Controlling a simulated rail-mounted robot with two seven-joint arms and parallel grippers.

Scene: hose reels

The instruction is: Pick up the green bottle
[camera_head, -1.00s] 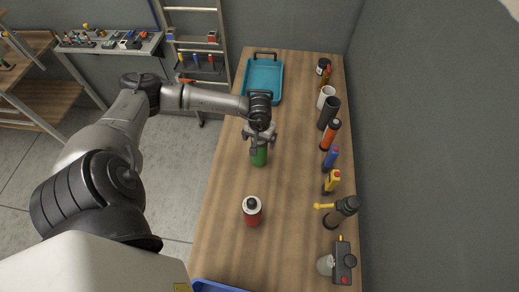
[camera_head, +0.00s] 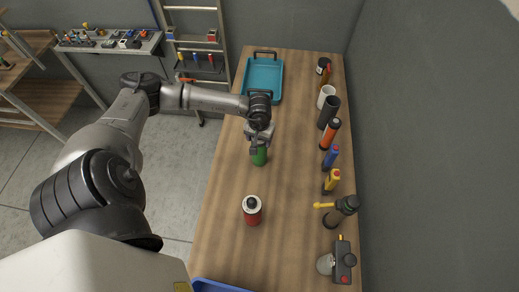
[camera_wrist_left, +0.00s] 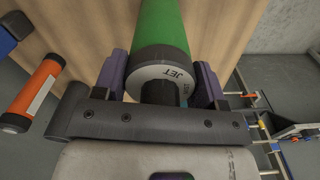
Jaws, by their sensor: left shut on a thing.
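The green bottle (camera_head: 259,157) stands on the wooden table, under my left gripper (camera_head: 259,143). In the left wrist view the green bottle (camera_wrist_left: 162,28) has a dark ring and a pale top marked "JET". There the two fingers of my left gripper (camera_wrist_left: 160,85) are shut on its top end, one on each side. The gripper hides the bottle's top in the head view. I cannot tell whether the bottle's base is clear of the table. My right gripper is not in view.
A red bottle (camera_head: 252,213) with a pale top stands nearer on the table (camera_head: 225,215). A teal tray (camera_head: 264,64) lies at the far end. Several tools and containers, including an orange cylinder (camera_head: 329,136), line the right edge by the wall. A blue tray edge (camera_head: 215,286) shows at the bottom.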

